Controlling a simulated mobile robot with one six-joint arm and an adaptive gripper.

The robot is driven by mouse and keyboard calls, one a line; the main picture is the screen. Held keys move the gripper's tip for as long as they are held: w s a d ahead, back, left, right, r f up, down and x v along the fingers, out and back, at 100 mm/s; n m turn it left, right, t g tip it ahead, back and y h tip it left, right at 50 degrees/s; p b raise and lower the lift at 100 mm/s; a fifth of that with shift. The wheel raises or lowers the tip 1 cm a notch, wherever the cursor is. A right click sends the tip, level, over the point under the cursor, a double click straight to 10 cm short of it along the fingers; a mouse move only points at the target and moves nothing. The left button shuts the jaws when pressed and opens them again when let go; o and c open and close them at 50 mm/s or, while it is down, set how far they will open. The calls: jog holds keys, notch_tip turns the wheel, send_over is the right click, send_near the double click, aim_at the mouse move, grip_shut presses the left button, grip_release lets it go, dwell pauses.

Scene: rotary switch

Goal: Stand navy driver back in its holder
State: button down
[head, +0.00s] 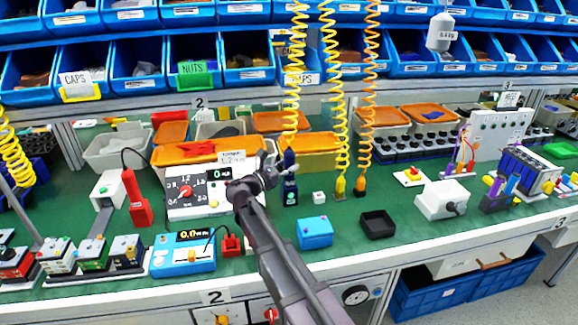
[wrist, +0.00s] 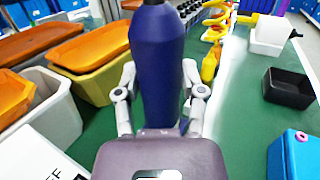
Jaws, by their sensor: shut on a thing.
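The navy driver (head: 289,161) hangs upright below a yellow coiled cord in the head view, over the green bench. In the wrist view the navy driver (wrist: 157,65) stands large between the two fingers. The driver's lower end is hidden behind the gripper in the wrist view. I cannot clearly tell its holder from the driver's lower part, nor whether the two touch.
A yellow driver (head: 340,186) and an orange driver (head: 360,184) stand to the right under their coils. A white cube (head: 319,197), a blue box (head: 314,232) and a black tray (head: 378,223) lie nearby. A dial panel (head: 208,199) is left; orange-lidded bins (head: 310,145) stand behind.

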jog(key=shift+f, duration=0.2)
dwell(0.5)
jog(key=shift+c, duration=0.6)
grip_release()
